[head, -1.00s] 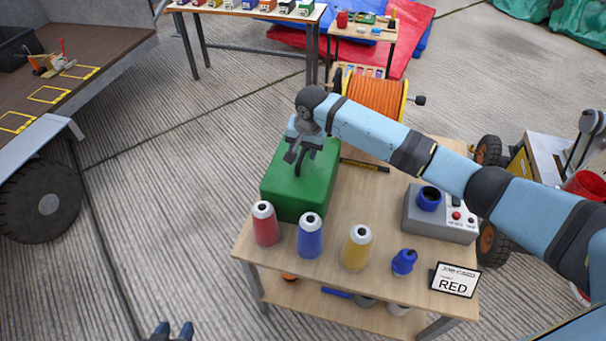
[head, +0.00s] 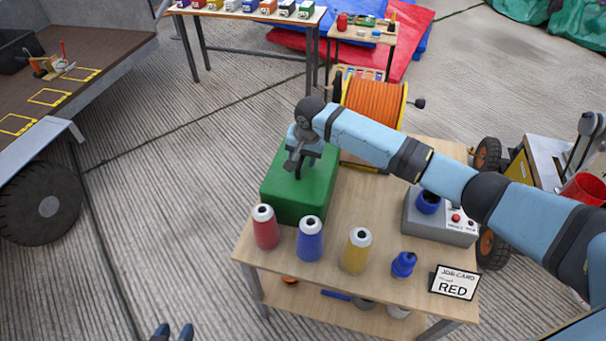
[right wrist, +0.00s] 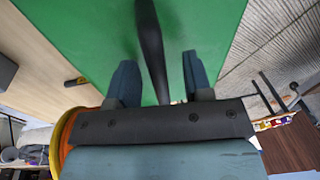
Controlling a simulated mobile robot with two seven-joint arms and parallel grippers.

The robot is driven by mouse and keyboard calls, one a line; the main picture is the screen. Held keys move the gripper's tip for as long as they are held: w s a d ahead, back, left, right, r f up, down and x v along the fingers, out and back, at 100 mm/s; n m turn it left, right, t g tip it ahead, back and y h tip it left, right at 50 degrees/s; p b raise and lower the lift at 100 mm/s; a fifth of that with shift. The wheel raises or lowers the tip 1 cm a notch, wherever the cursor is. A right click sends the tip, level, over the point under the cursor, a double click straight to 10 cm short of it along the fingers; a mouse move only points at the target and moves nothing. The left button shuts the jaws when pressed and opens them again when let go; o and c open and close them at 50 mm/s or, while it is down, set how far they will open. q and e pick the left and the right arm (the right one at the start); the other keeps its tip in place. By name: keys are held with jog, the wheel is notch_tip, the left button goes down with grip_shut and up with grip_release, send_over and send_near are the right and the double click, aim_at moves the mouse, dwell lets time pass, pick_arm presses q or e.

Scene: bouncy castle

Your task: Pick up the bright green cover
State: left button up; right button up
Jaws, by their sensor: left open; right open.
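The bright green cover (head: 305,192) is a box shape at the left back of the wooden table, with a dark handle (head: 298,174) on top. My right gripper (head: 295,163) is over the cover at the handle. In the right wrist view, the fingers of my right gripper (right wrist: 158,78) are apart, with the dark handle (right wrist: 150,40) between them and the green top (right wrist: 90,35) behind. I cannot tell whether a finger touches the handle. My left gripper (head: 172,331) is open and empty at the bottom edge, low and left of the table.
Red (head: 265,228), blue (head: 310,240) and yellow (head: 356,251) bottles stand in front of the cover. An orange reel (head: 374,103) stands behind.

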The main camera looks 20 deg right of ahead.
jog(key=shift+f, duration=0.15)
dwell(0.4)
grip_shut()
